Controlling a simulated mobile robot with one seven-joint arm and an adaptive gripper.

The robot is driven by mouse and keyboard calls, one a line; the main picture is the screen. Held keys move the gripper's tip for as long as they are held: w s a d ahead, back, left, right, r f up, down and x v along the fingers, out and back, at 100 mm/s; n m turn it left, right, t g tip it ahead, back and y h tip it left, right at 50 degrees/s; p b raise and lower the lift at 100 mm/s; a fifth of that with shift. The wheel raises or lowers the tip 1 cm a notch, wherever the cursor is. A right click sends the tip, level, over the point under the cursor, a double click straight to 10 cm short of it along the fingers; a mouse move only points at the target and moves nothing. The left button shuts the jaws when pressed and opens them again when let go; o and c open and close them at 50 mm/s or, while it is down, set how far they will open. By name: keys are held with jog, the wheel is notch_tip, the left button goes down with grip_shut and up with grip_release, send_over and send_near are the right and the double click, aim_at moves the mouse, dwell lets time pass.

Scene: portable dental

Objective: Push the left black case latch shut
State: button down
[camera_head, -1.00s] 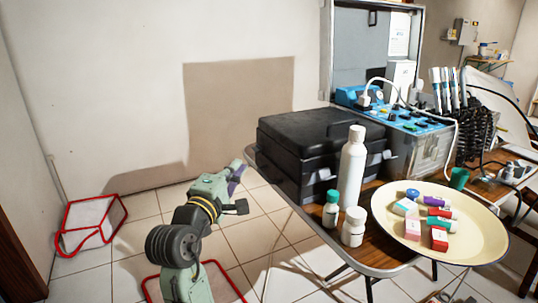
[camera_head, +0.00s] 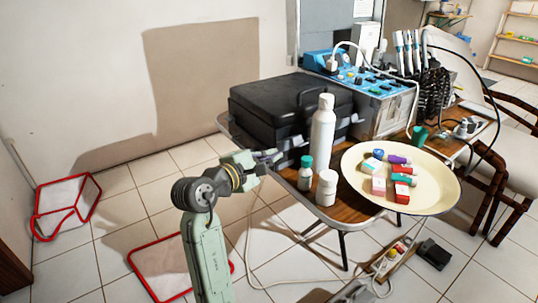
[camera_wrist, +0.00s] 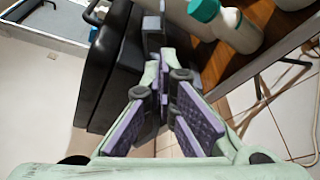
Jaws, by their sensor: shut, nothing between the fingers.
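The black case (camera_head: 265,119) lies closed on the wooden table, its front towards my arm. My gripper (camera_head: 270,160) is shut and empty, its tips close to the left part of the case front. The wrist view shows the case (camera_wrist: 104,60) at left and the purple-padded fingers of my gripper (camera_wrist: 158,72) pointing along its front. A grey latch-like piece (camera_wrist: 153,28) sticks out just beyond the fingertips; I cannot tell whether they touch. In the head view, my gripper largely hides the left latch.
A tall white bottle (camera_head: 322,138), a teal-capped bottle (camera_head: 305,177) and a white jar (camera_head: 327,188) stand close to the right of my gripper. A cream tray (camera_head: 440,185) with small boxes is farther right.

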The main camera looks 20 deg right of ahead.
aim_at(296, 141)
jog(key=x, duration=0.7)
jog(key=shift+p, duration=0.3)
